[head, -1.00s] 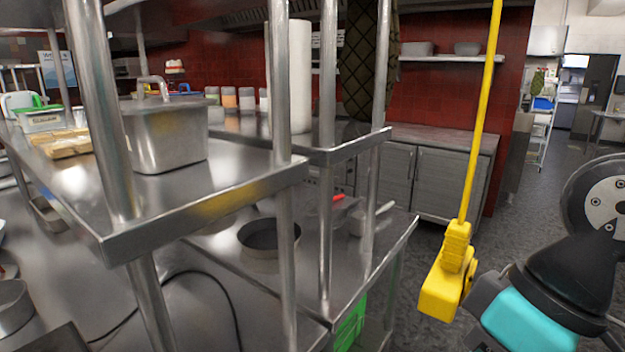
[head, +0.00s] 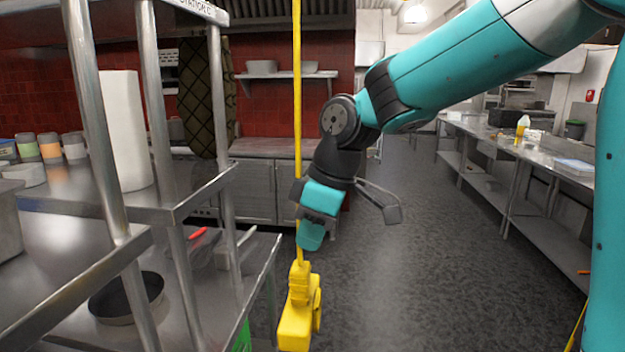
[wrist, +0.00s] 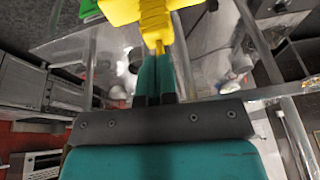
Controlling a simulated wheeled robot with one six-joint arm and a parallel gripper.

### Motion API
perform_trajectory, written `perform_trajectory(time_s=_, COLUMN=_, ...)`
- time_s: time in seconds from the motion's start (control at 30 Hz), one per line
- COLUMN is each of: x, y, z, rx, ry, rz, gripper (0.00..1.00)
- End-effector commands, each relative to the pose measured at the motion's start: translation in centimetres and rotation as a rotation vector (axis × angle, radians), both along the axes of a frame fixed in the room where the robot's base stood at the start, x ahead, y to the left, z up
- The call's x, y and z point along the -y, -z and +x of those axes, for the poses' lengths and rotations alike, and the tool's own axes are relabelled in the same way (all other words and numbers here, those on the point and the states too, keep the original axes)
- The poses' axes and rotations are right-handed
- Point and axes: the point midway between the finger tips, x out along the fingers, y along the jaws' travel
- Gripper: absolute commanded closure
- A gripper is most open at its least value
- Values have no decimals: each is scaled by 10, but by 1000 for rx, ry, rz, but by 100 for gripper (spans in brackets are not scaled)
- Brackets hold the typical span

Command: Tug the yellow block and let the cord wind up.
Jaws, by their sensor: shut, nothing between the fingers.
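The yellow block (head: 296,322) hangs at the lower end of a taut yellow cord (head: 297,110), which runs up out of the head view. My gripper (head: 311,240) has its teal fingers shut and empty. It points down just above the block, beside the cord. In the wrist view my shut fingers (wrist: 154,78) reach toward the yellow block (wrist: 148,14), which is cut off by the top edge. A yellow strip, likely the cord, runs along the right of the fingers. I cannot tell whether the fingers touch the cord or block.
A steel shelf unit (head: 190,195) with posts stands close on the left, holding a paper roll (head: 124,130) and a dark round pan (head: 128,298). A steel counter (head: 545,155) runs along the right. The grey floor (head: 420,270) between them is clear.

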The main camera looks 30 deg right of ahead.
Motion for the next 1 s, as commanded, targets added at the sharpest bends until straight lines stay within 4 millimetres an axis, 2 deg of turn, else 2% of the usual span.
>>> perform_trajectory(time_s=0.03, x=13, y=-15, z=16, rx=15, ry=-14, rz=-14, gripper=100)
perform_trajectory(time_s=0.1, x=23, y=-20, z=30, rx=32, ry=-38, rz=-29, gripper=100)
perform_trajectory(time_s=0.27, x=31, y=-15, z=40, rx=44, ry=-59, rz=-41, gripper=100)
perform_trajectory(time_s=0.47, x=27, y=10, z=41, rx=44, ry=-59, rz=-40, gripper=100)
perform_trajectory(time_s=0.8, x=16, y=72, z=48, rx=43, ry=-60, rz=-40, gripper=100)
perform_trajectory(time_s=1.0, x=14, y=90, z=50, rx=45, ry=-59, rz=-40, gripper=100)
